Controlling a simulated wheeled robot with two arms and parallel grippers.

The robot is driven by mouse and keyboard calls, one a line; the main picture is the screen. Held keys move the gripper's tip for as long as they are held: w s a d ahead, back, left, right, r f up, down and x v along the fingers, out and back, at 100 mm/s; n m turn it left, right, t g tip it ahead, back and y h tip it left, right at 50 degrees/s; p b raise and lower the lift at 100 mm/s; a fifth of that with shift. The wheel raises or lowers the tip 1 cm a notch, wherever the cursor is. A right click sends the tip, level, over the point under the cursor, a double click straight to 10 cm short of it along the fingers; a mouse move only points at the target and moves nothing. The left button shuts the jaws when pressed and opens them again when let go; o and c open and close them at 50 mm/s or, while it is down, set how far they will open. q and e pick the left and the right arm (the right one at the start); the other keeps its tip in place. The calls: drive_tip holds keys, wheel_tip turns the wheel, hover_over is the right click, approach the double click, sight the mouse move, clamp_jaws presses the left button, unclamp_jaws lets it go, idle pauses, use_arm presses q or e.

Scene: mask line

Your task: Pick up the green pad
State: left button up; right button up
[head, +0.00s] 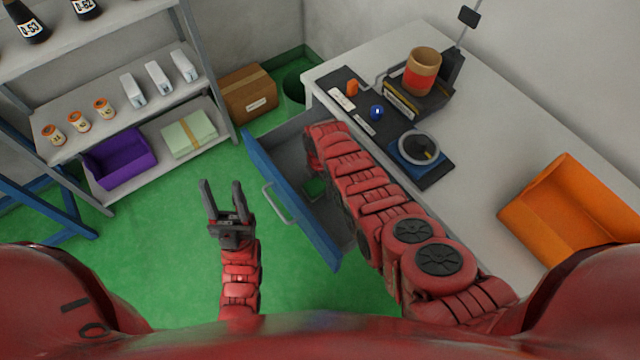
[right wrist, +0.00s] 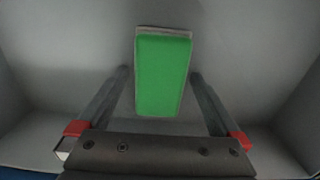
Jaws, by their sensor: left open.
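The green pad (right wrist: 162,72) lies on the grey floor of the open drawer, a flat rectangle with a pale strip at its far end. In the head view my right gripper is hidden behind my arm. My left gripper (head: 222,188) is open and empty, left of the drawer.
The drawer's blue front (head: 285,195) stands out from the white counter (head: 470,205). An orange bin (head: 540,210) and a black holder with a cup (head: 422,70) are on the counter. Shelves with a purple bin (head: 120,160) stand left. Green floor is clear around my left gripper.

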sight(320, 182)
drive_tip(key=c, duration=1.2)
drive_tip(key=shift+r, duration=0.15)
drive_tip(key=shift+w+r+p, duration=0.1)
drive_tip(key=shift+r+p, duration=0.2)
drive_tip(key=shift+r, duration=0.65)
drive_tip(key=shift+r+b, duration=0.8)
drive_tip(key=shift+r, duration=3.1)
